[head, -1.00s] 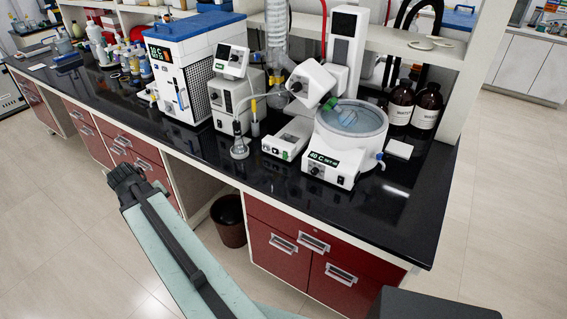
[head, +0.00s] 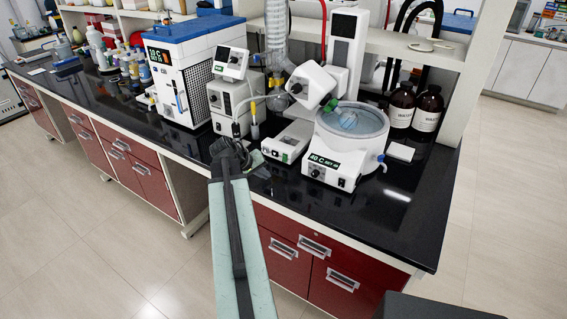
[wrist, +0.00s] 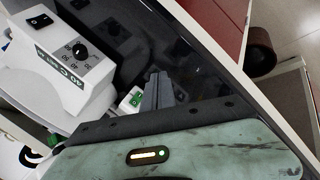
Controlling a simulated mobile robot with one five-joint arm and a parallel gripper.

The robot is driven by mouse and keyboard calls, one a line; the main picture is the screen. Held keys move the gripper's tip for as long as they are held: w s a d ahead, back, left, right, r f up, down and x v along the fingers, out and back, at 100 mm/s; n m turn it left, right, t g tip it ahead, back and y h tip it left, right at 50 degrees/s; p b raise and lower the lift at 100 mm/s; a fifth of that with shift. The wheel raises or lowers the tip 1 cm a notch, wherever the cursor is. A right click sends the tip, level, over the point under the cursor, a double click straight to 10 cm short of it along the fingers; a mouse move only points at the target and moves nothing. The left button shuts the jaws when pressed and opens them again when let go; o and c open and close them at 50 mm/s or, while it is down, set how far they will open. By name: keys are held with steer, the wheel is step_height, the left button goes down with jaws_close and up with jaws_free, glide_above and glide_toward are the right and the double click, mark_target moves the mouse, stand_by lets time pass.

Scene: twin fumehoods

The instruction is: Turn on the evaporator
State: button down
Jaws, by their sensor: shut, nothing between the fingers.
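The rotary evaporator stands on the black bench, with its white heating bath (head: 350,150) at right centre in the head view. The bath's front carries a green "40 C" display, a black knob and a dark switch. In the wrist view the bath's front panel (wrist: 68,58) is at upper left, with its dark rocker switch (wrist: 40,21) and knob (wrist: 80,50). The evaporator base (head: 287,140), left of the bath, has a small green-marked control at its front, partly visible in the wrist view (wrist: 131,99). My gripper (head: 228,150) is shut and empty, near the bench's front edge, apart from the bath.
A blue-topped chiller (head: 190,70) and a pump unit (head: 234,100) stand left of the evaporator. Brown bottles (head: 402,104) stand behind right. The bench's right front (head: 400,215) is clear. Red drawers (head: 300,255) lie below.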

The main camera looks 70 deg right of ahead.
mark_target(285, 158)
steer(key=d, duration=0.2)
steer(key=s+d, duration=0.1)
steer(key=d, duration=0.2)
steer(key=d+f+b, duration=0.1)
steer(key=d, duration=0.1)
steer(key=shift+s+d, duration=0.15)
steer(key=shift+s, duration=0.25)
steer(key=shift+s+d, duration=0.2)
steer(key=shift+d, duration=0.35)
stand_by(1.3)
steer(key=shift+s+d+f, duration=0.1)
steer(key=shift+s+d, duration=0.05)
steer(key=shift+d, duration=0.25)
steer(key=shift+s+d, duration=0.1)
steer(key=shift+d, duration=0.2)
stand_by(0.3)
steer(key=shift+a, duration=0.1)
steer(key=shift+w+a, duration=0.2)
steer(key=shift+a, duration=0.45)
